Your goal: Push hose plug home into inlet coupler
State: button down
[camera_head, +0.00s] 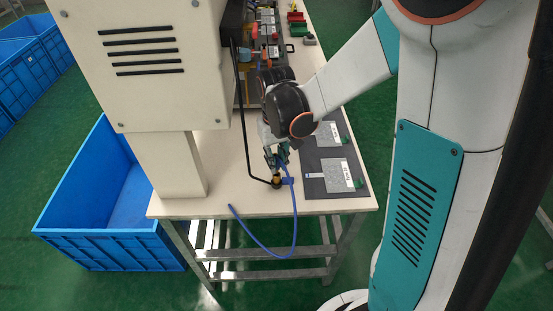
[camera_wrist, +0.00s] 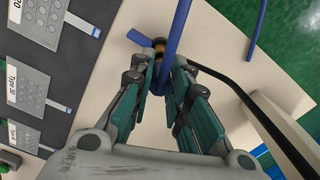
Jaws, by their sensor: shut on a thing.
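My gripper (camera_head: 277,160) is above the front part of the table. In the wrist view its teal fingers (camera_wrist: 162,84) are closed around the end of a blue hose (camera_wrist: 170,45). The hose plug is mostly hidden between the fingers. The inlet coupler (camera_head: 276,182), a small dark and brass fitting with a blue tab, stands on the table just below the fingertips. It also shows in the wrist view (camera_wrist: 158,43), partly behind the hose. I cannot tell whether plug and coupler touch. The hose (camera_head: 294,225) loops down past the table's front edge.
A bent black tube (camera_head: 243,120) runs down to the coupler from a cream machine housing (camera_head: 160,95) on the left. Keypad panels (camera_head: 334,174) lie on a dark mat to the right. A blue crate (camera_head: 110,238) stands on the floor at left.

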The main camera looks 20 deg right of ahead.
jog(key=shift+f+b, duration=1)
jog(key=shift+f, duration=0.3)
jog(key=c, duration=1.4)
grip_release()
jog(key=shift+c, duration=0.2)
jog(key=shift+r, duration=0.15)
jog(key=shift+r, duration=3.65)
